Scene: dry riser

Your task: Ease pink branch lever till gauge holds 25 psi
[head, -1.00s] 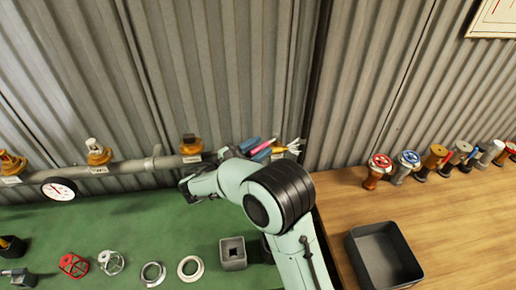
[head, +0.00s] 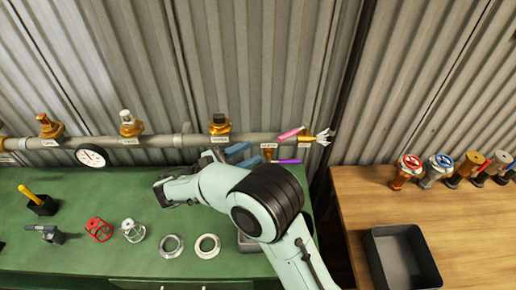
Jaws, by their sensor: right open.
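The pink lever (head: 291,133) slants up to the right near the right end of the grey pipe, beside a brass fitting with a pale, pronged end. The round white gauge (head: 91,155) hangs under the pipe at left; its needle shows, but the reading is too small to make out. My left gripper is not in view.
A purple lever (head: 289,161) sits just below the pink one. Brass outlets stand along the pipe (head: 165,139). The green bench (head: 110,190) holds rings, cages and small blocks. A dark tray (head: 402,258) and several valves stand on the wooden bench (head: 360,195).

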